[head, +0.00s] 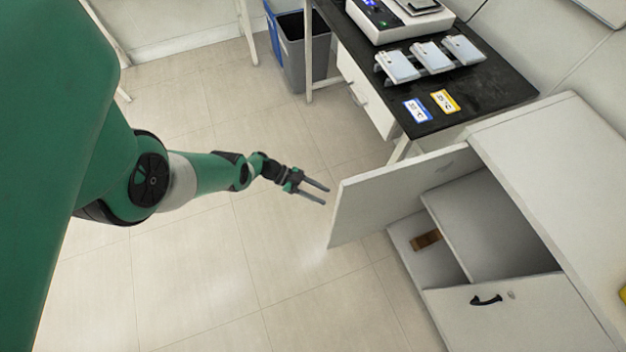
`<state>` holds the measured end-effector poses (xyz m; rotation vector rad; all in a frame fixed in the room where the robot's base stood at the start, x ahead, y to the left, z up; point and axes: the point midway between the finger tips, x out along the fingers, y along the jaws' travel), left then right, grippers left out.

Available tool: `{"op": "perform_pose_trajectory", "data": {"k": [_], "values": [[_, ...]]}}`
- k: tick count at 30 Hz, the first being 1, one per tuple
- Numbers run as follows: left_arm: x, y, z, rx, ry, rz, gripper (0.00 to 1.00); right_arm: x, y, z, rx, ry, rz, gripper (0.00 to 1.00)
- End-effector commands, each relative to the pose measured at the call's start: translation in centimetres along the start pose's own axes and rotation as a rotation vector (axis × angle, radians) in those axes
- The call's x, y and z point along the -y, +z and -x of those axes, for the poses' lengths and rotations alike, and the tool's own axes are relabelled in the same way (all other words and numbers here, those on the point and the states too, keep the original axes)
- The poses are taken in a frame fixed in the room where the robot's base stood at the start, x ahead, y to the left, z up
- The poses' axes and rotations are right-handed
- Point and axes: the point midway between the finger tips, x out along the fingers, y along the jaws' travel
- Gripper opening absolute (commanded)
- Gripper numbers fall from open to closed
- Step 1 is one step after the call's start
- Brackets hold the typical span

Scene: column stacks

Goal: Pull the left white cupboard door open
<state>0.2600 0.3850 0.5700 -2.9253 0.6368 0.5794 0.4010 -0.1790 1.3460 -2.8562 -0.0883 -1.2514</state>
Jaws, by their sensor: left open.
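The white cupboard (550,140) stands at the right. Its left door (388,193) is swung wide open and sticks out towards the left gripper, so the inside shows. The right door (515,318) is shut and has a black handle (486,300). The left door's handle is hidden from this view. My left gripper (326,195) is open and empty, just left of the open door's outer edge, with its fingertips pointing at the door. I cannot tell if a fingertip touches the door. My right gripper is not in view.
Inside the cupboard lies a small brown block (426,240). Behind it stands a black-topped bench (480,85) with devices and a white drawer (366,97). A grey bin (303,50) is at the back. The floor in front is clear.

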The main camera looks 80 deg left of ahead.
Motion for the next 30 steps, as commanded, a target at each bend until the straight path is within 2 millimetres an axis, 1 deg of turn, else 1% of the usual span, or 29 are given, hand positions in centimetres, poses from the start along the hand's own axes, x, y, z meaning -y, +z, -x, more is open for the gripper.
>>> {"op": "perform_pose_trajectory", "data": {"k": [1,3,7,25,26,28,29,30], "values": [[0.1,-0.3,1.2,0.000,-0.005,0.002,0.44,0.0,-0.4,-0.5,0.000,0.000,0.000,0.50],[0.1,-0.2,2.4,0.000,-0.003,0.000,0.44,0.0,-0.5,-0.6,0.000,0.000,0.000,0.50],[0.0,0.0,3.6,0.000,-0.001,-0.001,0.44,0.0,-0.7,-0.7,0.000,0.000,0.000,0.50],[0.0,0.0,3.8,0.000,0.001,-0.002,0.44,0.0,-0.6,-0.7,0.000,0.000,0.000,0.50],[0.2,0.0,3.8,0.002,-0.002,-0.006,0.44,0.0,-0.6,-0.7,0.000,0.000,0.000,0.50],[1.3,-0.4,3.8,0.011,-0.023,-0.035,0.44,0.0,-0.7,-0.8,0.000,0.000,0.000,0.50],[2.2,-0.7,3.8,0.018,-0.042,-0.059,0.44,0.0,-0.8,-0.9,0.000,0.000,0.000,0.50],[3.9,-1.4,3.7,0.030,-0.074,-0.102,0.44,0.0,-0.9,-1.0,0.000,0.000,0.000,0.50]]}}
